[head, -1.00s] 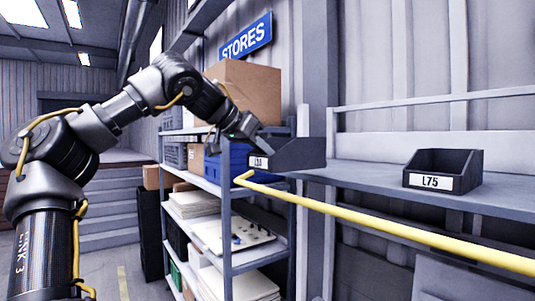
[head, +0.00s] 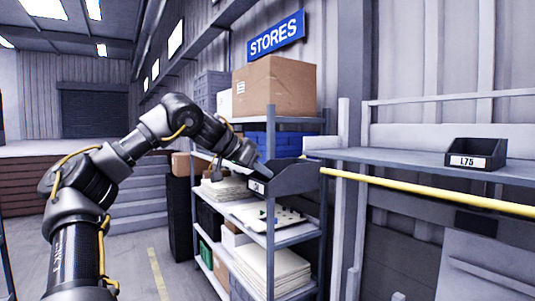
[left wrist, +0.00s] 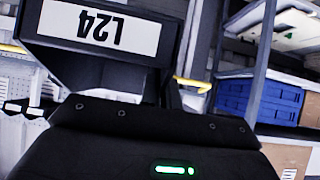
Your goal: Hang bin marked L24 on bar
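The dark bin marked L24 (head: 293,178) is held in the air by my left gripper (head: 258,171), beside the storage rack. Its white label (left wrist: 98,27) reads L24, upside down in the left wrist view. The gripper appears shut on the bin; its fingertips are hard to make out. I cannot tell whether bin and bar touch. My right gripper is not in view.
A dark bin marked L75 (head: 475,154) stands on the grey shelf (head: 400,157) at the right. The rack holds a cardboard box (head: 275,86), blue bins (head: 285,144) and stacked sheets (head: 270,272). Open floor (head: 130,260) lies at lower left.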

